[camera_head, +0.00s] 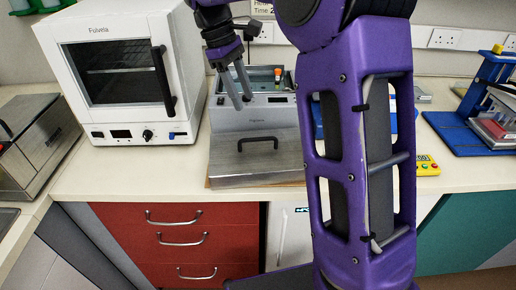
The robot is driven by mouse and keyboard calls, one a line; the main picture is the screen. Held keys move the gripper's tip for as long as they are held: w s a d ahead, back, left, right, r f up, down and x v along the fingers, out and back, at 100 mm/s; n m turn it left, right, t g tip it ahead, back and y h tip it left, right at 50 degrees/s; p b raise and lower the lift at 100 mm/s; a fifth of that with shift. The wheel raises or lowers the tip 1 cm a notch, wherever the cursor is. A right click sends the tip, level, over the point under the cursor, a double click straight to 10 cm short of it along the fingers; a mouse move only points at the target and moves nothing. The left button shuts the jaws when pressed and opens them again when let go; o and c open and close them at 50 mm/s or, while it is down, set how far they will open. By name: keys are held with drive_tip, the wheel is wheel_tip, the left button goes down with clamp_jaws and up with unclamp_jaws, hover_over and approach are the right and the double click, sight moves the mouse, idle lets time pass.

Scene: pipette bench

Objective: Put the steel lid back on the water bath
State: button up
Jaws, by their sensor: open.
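The water bath (228,116) stands on the bench in the middle, a grey box with its top open and a tube with an orange cap showing in it. The steel lid (228,160), with a black bar handle (258,143) on top, lies on the bench right in front of the bath. My gripper (243,102) is open and empty. It points down and appears over the front part of the bath, behind the lid's handle in the picture. Its exact height above the bath cannot be told. My arm hides part of the bench to the right.
A white oven (120,80) stands left of the bath, its black handle close to it. A steel box (35,140) with a dark handle is at the far left. A blue stand (480,105) and a yellow device (427,166) are at the right. Red drawers (165,240) are below.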

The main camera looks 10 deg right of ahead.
sight(258, 139)
drive_tip(key=d+f+n, duration=0.1)
drive_tip(key=f+n, duration=0.1)
drive_tip(key=f, duration=0.3)
drive_tip(key=d+f+n+h+b, duration=0.1)
drive_tip(key=f+n, duration=0.1)
drive_tip(key=f, duration=0.3)
drive_tip(key=d+f+n+t, duration=0.1)
drive_tip(key=d+f+n, duration=0.1)
drive_tip(key=f, duration=0.2)
drive_tip(key=shift+f+n+b, duration=0.35)
drive_tip(key=shift+f+n, duration=0.05)
clamp_jaws()
drive_tip(key=shift+w+r, duration=0.1)
idle(1.1)
